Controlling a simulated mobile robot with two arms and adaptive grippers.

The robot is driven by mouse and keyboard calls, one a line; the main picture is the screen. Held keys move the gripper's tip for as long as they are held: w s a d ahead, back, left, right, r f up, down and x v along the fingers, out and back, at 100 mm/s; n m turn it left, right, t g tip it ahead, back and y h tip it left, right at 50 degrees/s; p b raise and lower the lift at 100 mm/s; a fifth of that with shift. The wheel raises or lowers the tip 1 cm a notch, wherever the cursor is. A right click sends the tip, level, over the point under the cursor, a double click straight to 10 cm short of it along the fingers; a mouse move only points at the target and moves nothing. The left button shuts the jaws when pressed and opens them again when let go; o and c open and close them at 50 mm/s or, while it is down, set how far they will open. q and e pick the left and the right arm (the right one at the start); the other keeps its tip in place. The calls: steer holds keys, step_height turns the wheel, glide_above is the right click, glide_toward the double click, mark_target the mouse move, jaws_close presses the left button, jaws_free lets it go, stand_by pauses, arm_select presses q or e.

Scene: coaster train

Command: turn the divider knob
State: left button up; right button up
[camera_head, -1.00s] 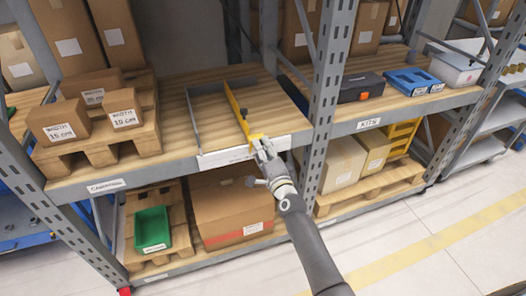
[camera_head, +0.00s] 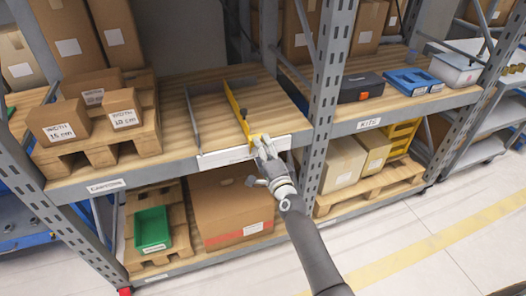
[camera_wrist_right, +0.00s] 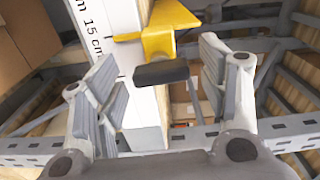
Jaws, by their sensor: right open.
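The yellow divider (camera_head: 236,108) stands on the wooden shelf, running from back to front, with its front end at the white ruler strip (camera_head: 225,157). In the right wrist view a dark, flat knob (camera_wrist_right: 160,73) sits under the divider's yellow bracket (camera_wrist_right: 160,38). My right gripper (camera_head: 262,148) is at the front end of the divider, at the shelf edge. In the right wrist view the open fingers of this gripper (camera_wrist_right: 160,78) stand on both sides of the knob, with visible gaps. My left gripper is not in view.
Boxes labelled with widths (camera_head: 59,120) sit on a pallet (camera_head: 80,160) at the left. A grey upright (camera_head: 325,100) stands right of the divider. A green bin (camera_head: 152,230) and a large carton (camera_head: 230,210) are below. The shelf around the divider is mostly bare.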

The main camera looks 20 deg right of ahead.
steer(key=s, duration=1.2)
steer(key=shift+d, duration=0.2)
